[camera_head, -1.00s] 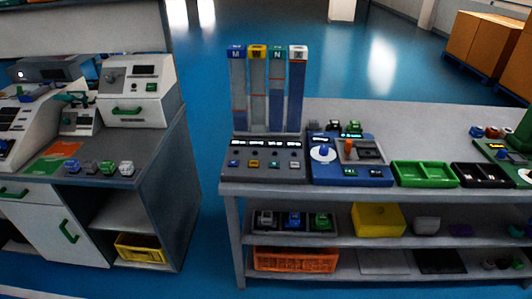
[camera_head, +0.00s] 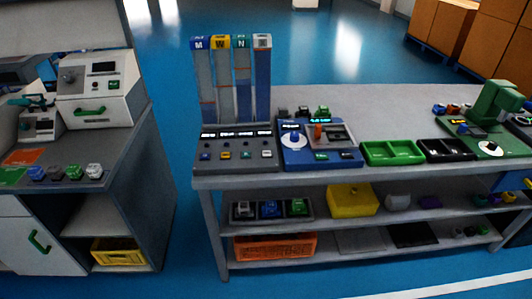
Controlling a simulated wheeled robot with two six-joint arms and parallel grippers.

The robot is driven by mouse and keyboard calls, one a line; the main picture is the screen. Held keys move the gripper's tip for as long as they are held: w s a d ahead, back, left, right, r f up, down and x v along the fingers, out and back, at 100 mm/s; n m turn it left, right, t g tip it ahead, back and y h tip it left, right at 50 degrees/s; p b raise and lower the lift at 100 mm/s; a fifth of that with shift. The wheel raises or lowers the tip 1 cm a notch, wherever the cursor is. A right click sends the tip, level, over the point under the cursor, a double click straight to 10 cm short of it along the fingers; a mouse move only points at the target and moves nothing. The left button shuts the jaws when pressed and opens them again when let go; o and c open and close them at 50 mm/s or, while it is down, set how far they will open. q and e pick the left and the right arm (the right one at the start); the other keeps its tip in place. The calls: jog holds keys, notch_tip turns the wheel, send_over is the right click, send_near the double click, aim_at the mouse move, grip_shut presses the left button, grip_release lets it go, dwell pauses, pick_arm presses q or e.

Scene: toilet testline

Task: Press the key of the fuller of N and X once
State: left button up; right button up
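A grey column device (camera_head: 236,158) stands at the left end of the right-hand bench. Its four tall tubes carry caps marked M, W, N and X from left to right. The N tube (camera_head: 243,95) has a teal cap and the X tube (camera_head: 262,90) a pale cap. The blue fill seems to reach higher in X than in N, though small in view. On the front panel, the teal key (camera_head: 246,155) lies below N and the pale key (camera_head: 267,154) below X. Neither of my grippers is in view.
A blue device (camera_head: 318,145) with a dial stands right of the columns, then a green tray (camera_head: 392,152) and a black tray (camera_head: 446,150). A green machine (camera_head: 492,110) stands farther right. Blue floor separates this bench from the left cabinet (camera_head: 130,175).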

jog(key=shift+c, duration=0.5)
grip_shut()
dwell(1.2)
